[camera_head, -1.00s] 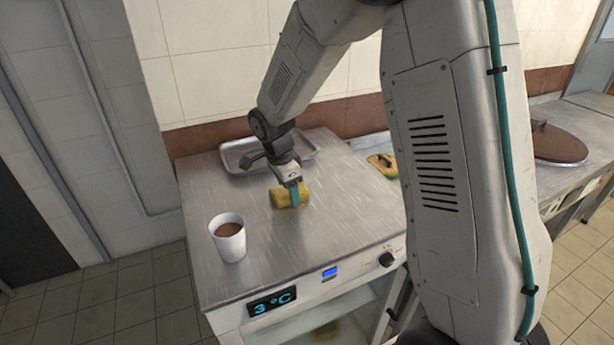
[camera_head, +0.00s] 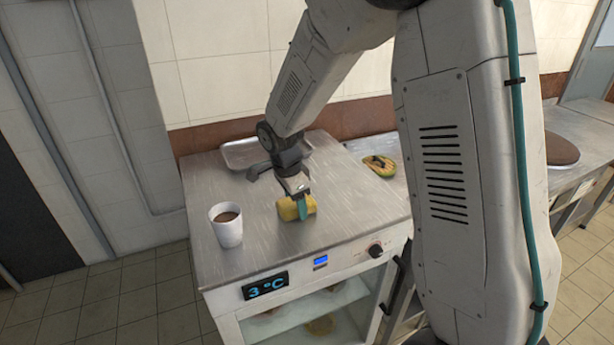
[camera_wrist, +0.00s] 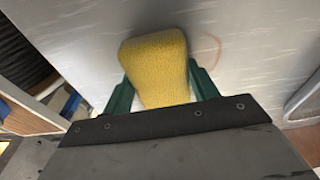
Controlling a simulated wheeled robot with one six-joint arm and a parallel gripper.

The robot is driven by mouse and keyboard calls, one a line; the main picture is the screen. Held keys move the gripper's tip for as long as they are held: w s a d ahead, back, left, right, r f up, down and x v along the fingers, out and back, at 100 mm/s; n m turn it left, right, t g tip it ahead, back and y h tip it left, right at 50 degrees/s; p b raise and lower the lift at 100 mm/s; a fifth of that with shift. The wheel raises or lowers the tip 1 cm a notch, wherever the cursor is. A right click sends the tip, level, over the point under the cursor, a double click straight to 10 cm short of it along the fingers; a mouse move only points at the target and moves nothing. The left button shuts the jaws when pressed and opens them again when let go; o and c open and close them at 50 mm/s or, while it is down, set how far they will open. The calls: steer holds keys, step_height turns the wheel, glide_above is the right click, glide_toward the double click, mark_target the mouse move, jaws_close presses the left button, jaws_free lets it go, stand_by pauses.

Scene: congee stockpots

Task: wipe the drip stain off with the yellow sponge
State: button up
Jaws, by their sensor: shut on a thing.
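The yellow sponge (camera_head: 289,209) is at the steel counter top (camera_head: 262,240), right of the white cup. My gripper (camera_head: 303,207) is shut on it, with a green finger on its near side. In the wrist view the sponge (camera_wrist: 157,68) sits between both green fingers of my gripper (camera_wrist: 163,88). I cannot tell whether its underside touches the steel. A faint brownish curved drip stain (camera_wrist: 214,50) shows on the steel just right of the sponge in the wrist view. I cannot make the stain out in the head view.
A white cup of brown drink (camera_head: 227,227) stands left of the sponge. A shallow metal tray (camera_head: 240,156) lies at the back. A halved papaya-like fruit (camera_head: 379,166) lies to the right. The counter's front has a display (camera_head: 266,286).

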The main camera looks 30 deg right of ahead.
steer(key=shift+w+r, duration=0.2)
steer(key=shift+r, duration=3.9)
